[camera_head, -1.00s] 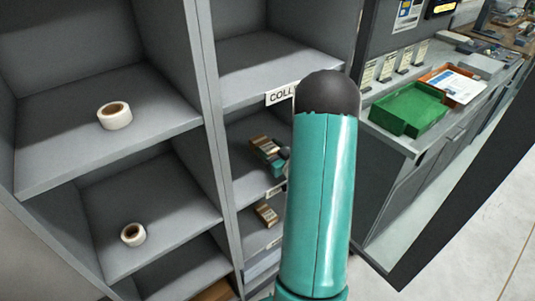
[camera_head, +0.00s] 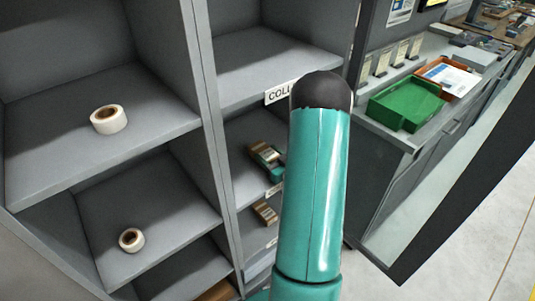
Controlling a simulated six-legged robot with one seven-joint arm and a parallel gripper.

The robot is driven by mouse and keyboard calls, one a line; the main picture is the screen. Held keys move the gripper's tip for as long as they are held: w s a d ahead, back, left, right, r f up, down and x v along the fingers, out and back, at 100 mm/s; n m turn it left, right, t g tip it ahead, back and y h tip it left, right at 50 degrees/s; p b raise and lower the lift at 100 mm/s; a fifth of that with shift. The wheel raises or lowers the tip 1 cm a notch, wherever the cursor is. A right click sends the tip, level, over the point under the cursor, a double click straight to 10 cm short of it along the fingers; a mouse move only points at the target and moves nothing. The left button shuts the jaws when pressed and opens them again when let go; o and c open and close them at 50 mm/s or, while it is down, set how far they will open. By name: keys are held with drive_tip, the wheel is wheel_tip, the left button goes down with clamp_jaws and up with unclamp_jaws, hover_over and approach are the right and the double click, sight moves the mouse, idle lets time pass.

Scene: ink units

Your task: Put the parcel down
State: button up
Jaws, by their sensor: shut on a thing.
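The parcel (camera_head: 258,146) is a small brown box with a paler band. It is in the middle compartment of the narrow shelf column, seen just left of my raised teal arm. A small teal and dark part at its right side appears to be my gripper (camera_head: 270,160), shut on the parcel. My arm hides the rest of the wrist. The parcel is close to the shelf board, but I cannot tell whether it touches. A second brown box (camera_head: 265,213) lies in the compartment below.
The grey shelf unit (camera_head: 206,90) has uprights and boards close around the parcel. Tape rolls lie on the left shelves, one higher (camera_head: 109,119) and one lower (camera_head: 131,240). A green tray (camera_head: 407,104) and an orange tray (camera_head: 438,70) stand on the right counter.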

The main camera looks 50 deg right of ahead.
drive_tip(key=o, duration=1.1)
drive_tip(key=shift+w, duration=0.1)
drive_tip(key=shift+r, duration=0.15)
drive_tip(key=s+a, duration=0.1)
drive_tip(key=s, duration=1.1)
drive_tip(key=shift+a, duration=0.2)
